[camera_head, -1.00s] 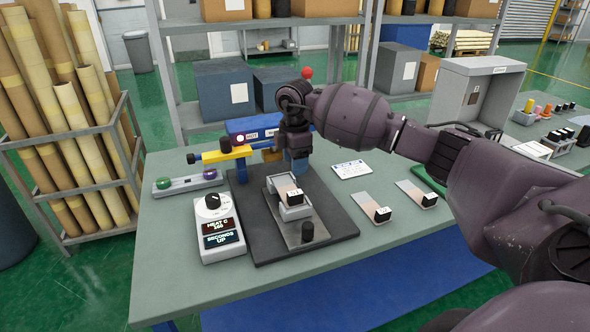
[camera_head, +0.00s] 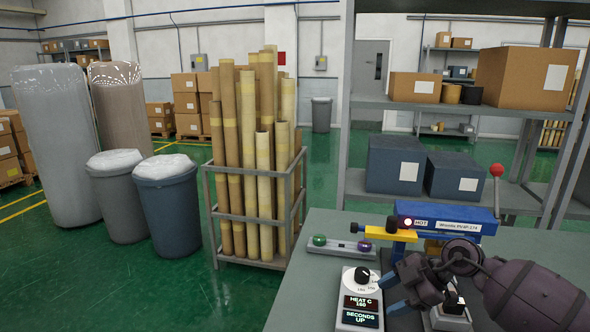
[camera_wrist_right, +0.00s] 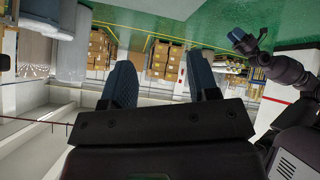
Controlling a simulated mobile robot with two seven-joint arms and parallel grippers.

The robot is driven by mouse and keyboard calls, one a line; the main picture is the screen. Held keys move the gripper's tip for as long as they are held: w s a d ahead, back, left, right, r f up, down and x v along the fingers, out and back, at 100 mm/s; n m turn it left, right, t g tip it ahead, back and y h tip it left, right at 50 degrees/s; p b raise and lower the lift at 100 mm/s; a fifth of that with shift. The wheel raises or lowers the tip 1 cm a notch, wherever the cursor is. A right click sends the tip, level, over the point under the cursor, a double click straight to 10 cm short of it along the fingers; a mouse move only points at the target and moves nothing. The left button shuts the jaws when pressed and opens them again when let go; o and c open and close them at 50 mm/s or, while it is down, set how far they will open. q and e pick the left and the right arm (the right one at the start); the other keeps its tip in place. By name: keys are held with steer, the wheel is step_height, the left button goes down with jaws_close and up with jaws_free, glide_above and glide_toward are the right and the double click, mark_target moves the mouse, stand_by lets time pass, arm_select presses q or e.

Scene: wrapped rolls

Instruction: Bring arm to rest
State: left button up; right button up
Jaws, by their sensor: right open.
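My right arm comes in from the right in the head view. Its gripper (camera_head: 390,296) is open and empty, with blue fingers pointing left above the bench, beside the white heat control box (camera_head: 360,296). The right wrist view shows the two fingers (camera_wrist_right: 160,78) apart with nothing between them. The blue press (camera_head: 446,217) with a red-knobbed lever stands behind my right arm, which hides part of it. What looks like my left gripper (camera_wrist_right: 239,37) is small in the right wrist view; its jaws are too small to read.
A green and purple button strip (camera_head: 340,245) lies on the bench (camera_head: 301,290). A metal rack of tall rolls (camera_head: 245,170) stands left of the bench. Grey bins (camera_head: 167,205) and wrapped rolls (camera_head: 55,145) stand further left. A shelf (camera_head: 460,105) with boxes is behind the bench.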

steer(key=s+a+r+m+t+y, duration=0.4)
steer(key=a+r+t+y, duration=0.25)
steer(key=t, duration=0.35)
steer(key=s+d+f+m+t+h, duration=0.1)
steer(key=s+d+f+m+h, duration=0.4)
steer(key=d+m+h, duration=0.3)
steer(key=s+d+f+m+t+h, duration=0.2)
steer(key=s+d+f+m+h, duration=0.25)
steer(key=m+h, duration=0.45)
steer(key=s+f+n+g, duration=0.1)
steer(key=s+f+g, duration=0.4)
steer(key=s, duration=0.5)
steer(key=s+f+g, duration=0.4)
steer(key=s+g, duration=0.3)
steer(key=s, duration=0.4)
steer(key=w+f+t+y, duration=0.1)
steer(key=w+f+t, duration=0.7)
steer(key=f, duration=0.2)
steer(key=shift+d+n+t, duration=0.3)
steer(key=shift+n, duration=0.1)
